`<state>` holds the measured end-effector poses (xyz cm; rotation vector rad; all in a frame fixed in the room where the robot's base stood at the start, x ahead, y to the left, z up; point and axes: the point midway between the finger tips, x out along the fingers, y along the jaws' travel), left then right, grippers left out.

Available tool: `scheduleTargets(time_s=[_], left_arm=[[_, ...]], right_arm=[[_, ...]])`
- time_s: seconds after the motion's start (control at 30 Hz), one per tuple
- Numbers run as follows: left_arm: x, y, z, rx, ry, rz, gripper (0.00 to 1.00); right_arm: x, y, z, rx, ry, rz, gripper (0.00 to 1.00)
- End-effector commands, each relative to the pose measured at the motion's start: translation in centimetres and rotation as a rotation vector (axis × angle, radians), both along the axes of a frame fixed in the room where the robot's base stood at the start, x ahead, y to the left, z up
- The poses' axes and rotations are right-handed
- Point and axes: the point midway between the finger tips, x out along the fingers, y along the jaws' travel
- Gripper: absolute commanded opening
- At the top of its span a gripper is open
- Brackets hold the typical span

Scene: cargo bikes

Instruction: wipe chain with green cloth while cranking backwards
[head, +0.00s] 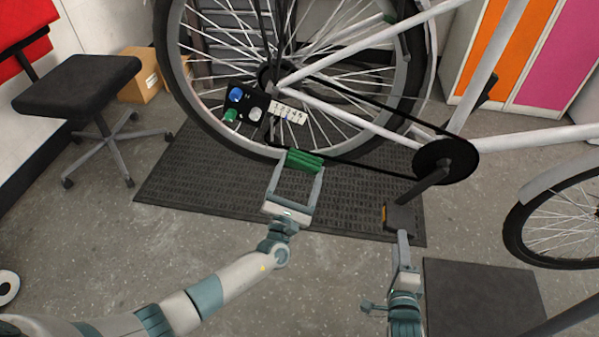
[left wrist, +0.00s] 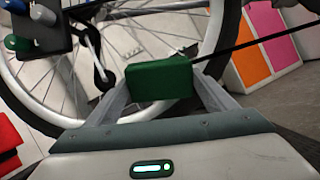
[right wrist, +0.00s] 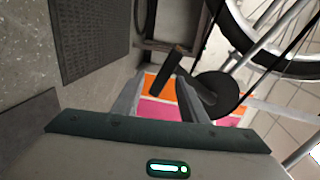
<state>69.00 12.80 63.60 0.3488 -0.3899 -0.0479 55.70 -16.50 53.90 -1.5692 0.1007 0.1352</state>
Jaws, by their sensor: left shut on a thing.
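My left gripper (head: 303,168) is shut on the green cloth (head: 305,160), a small folded pad, at the rear end of the chain's lower run (head: 345,168). The cloth also shows between the fingers in the left wrist view (left wrist: 160,80); whether it touches the chain is unclear. The black chainring (head: 445,161) and crank (head: 428,184) are at the right, with the pedal (head: 400,216) hanging low. My right gripper (head: 402,236) is just below the pedal. In the right wrist view its fingers are apart, with the pedal (right wrist: 172,60) between or just beyond them.
The white bike's rear wheel (head: 190,110) stands over a dark mat (head: 190,185). A black holder with coloured knobs (head: 245,104) is near the hub. A black stool (head: 80,90) and cardboard box (head: 143,78) are left. Orange and pink cabinets (head: 540,50) stand behind.

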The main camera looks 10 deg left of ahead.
Motion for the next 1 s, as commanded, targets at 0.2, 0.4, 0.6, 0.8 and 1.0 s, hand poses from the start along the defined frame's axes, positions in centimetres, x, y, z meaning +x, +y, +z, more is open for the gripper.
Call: scheduleTargets(time_s=[0.2, 0.4, 0.6, 0.8, 1.0], left_arm=[[0.02, 0.00, 0.03, 0.000, 0.000, 0.000, 0.55], [0.01, 0.00, 0.03, 0.000, 0.000, 0.000, 0.55], [0.01, 0.01, 0.02, 0.000, 0.000, 0.000, 0.55], [0.00, 0.01, 0.01, 0.000, 0.000, 0.000, 0.55], [0.00, 0.02, 0.02, 0.000, 0.000, 0.000, 0.55]], right_arm=[[0.00, 0.00, 0.00, 0.000, 0.000, 0.000, 0.39], [0.00, 0.00, 0.00, 0.000, 0.000, 0.000, 0.38], [-0.04, 0.08, -0.04, 0.012, -0.004, 0.001, 0.38], [-0.28, 0.51, -0.09, 0.098, -0.036, 0.010, 0.38], [-0.74, 0.55, -0.08, 0.239, -0.092, 0.001, 0.38]])
